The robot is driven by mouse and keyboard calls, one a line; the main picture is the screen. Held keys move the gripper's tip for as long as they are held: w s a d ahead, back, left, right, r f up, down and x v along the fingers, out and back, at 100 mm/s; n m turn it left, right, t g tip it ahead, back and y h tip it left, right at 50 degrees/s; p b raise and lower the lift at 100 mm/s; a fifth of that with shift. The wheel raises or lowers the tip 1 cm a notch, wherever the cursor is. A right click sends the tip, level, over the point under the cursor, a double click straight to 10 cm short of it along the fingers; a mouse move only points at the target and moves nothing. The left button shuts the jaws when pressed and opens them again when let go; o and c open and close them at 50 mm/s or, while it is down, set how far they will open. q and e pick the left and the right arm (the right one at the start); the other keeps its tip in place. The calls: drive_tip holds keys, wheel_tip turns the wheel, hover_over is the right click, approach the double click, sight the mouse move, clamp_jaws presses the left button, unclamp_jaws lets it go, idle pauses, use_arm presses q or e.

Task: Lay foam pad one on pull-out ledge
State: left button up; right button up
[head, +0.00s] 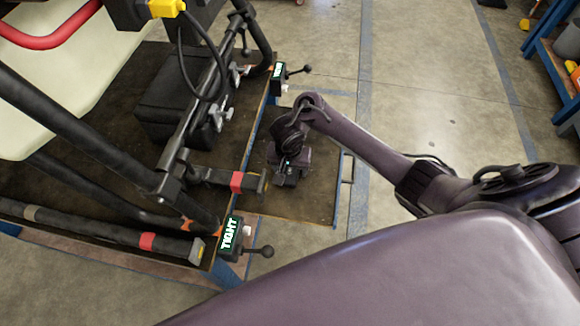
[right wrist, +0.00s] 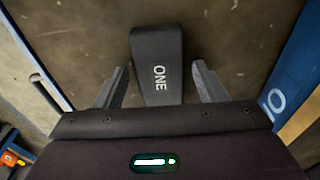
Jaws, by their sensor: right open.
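Foam pad one (right wrist: 157,48) is a dark block marked "ONE" in the right wrist view. It lies between the two spread fingers of my right gripper (right wrist: 160,72), with a gap showing on each side. In the head view my right gripper (head: 287,178) points down, low over the pull-out ledge (head: 316,200), a dark brown board with blue edges. The pad cannot be made out clearly there, under the gripper. The ledge's bare surface also shows around the pad in the right wrist view (right wrist: 230,45). My left gripper is not in view.
A drone frame with black tubes (head: 100,150) stands on the bench left of the ledge. A clamp labelled "TIGHT" (head: 230,237) and another clamp (head: 279,75) sit on the bench edge. A blue rack (head: 550,65) stands far right. The floor between is clear.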

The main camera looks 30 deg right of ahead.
sight(289, 173)
drive_tip(key=shift+r, duration=0.1)
drive_tip(key=shift+r, duration=0.35)
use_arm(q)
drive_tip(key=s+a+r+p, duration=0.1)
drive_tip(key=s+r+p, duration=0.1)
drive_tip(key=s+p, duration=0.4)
use_arm(e)
drive_tip(key=r, duration=0.3)
drive_tip(key=r+b, duration=0.1)
drive_tip(key=r, duration=0.1)
drive_tip(key=shift+s+a+r, duration=0.25)
drive_tip(key=shift+r, duration=0.05)
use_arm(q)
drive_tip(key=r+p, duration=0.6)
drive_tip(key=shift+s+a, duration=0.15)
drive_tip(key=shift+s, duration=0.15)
use_arm(e)
drive_tip(key=r, duration=0.5)
drive_tip(key=shift+s+a+r, duration=0.25)
drive_tip(key=shift+s+r, duration=0.05)
drive_tip(key=shift+r, duration=0.1)
